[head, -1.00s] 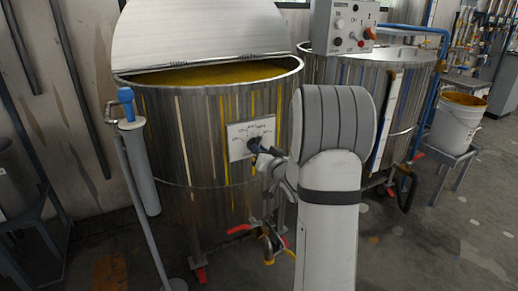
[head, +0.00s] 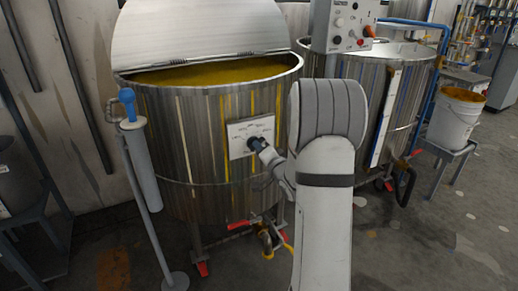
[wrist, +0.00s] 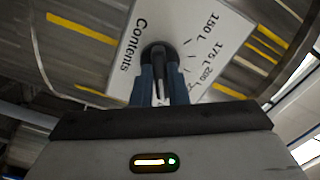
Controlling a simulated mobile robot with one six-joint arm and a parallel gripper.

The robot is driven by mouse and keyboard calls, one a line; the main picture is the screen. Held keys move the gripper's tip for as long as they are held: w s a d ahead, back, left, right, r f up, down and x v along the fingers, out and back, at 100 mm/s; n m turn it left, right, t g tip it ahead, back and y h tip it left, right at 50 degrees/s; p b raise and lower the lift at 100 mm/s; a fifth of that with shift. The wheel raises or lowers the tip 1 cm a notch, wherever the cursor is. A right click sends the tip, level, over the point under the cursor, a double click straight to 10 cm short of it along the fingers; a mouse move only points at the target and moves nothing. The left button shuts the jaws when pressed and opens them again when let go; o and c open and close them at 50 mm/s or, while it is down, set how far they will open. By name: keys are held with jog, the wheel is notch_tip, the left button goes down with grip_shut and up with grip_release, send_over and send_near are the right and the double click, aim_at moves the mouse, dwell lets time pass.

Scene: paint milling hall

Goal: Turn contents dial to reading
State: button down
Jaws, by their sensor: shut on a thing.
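The contents dial has a white plate (head: 238,134) on the front of a steel vat (head: 200,165) in the head view. The plate (wrist: 205,20) also shows in the wrist view, turned on its side, with the word "Contents" and marks such as 150 L, 175 L and 200 L. The dark round knob (wrist: 158,52) sits at the middle of the plate. My gripper (wrist: 158,88) has its two blue fingers shut on the knob. In the head view my gripper (head: 257,145) is at the dial, partly behind my arm. The knob's pointer reading cannot be made out.
The vat holds yellow-brown paint (head: 215,74) under a raised half lid (head: 200,30). A stand with a blue-topped cylinder (head: 140,150) is on the left. A grey control box (head: 345,25) and a second vat (head: 410,100) stand right. A white bucket (head: 455,120) rests on a stool.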

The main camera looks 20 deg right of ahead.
jog(key=shift+f, duration=0.15)
jog(key=c, duration=1.4)
grip_release()
jog(key=shift+c, duration=0.2)
jog(key=shift+s, duration=0.1)
jog(key=s, duration=0.7)
jog(key=shift+s+p, duration=0.3)
jog(key=shift+d, duration=0.1)
